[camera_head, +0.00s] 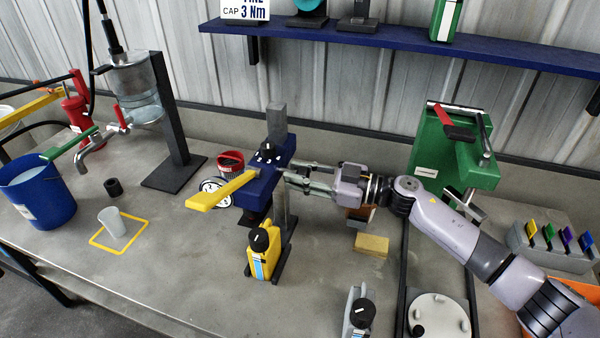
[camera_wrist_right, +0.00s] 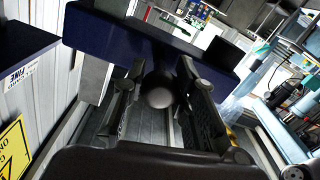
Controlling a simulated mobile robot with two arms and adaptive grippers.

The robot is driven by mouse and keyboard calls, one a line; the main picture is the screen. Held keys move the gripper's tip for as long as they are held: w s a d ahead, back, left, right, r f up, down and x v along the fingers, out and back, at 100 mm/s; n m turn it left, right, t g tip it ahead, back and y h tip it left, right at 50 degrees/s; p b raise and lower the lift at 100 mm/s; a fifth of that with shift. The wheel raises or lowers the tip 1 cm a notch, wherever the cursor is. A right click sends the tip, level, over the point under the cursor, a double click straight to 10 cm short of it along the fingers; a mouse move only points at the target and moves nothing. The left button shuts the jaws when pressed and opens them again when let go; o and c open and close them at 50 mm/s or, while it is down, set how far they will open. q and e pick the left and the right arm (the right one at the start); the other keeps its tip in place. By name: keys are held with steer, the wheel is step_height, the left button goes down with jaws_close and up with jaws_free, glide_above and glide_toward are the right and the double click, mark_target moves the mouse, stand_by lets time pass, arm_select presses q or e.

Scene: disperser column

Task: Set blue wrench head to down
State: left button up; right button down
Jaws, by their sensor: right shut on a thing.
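The blue wrench head (camera_head: 254,189) is a dark blue block on a grey post (camera_head: 277,122) near the middle of the bench. A black dial (camera_head: 267,152) is on it and a yellow lever (camera_head: 222,190) sticks out to the left and slightly down. My right gripper (camera_head: 288,175) comes in from the right and meets the right side of the blue block. In the right wrist view the blue block (camera_wrist_right: 105,30) spans the top, and a dark rounded knob (camera_wrist_right: 159,90) sits between the fingers (camera_wrist_right: 158,100), which are shut on it. My left gripper is not in view.
A yellow bottle-like tool (camera_head: 263,254) stands just in front of the post. A red tub (camera_head: 231,164) is behind left, and a yellow block (camera_head: 371,245) lies below my right arm. A green machine (camera_head: 440,150) stands behind that arm. The front left bench is mostly clear.

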step_height(320, 180, down, 9)
steer(key=b, duration=0.3)
steer(key=shift+r, duration=0.2)
steer(key=c, duration=1.2)
jaws_free()
steer(key=shift+r, duration=0.1)
steer(key=shift+c, duration=0.2)
steer(key=v, duration=1.2)
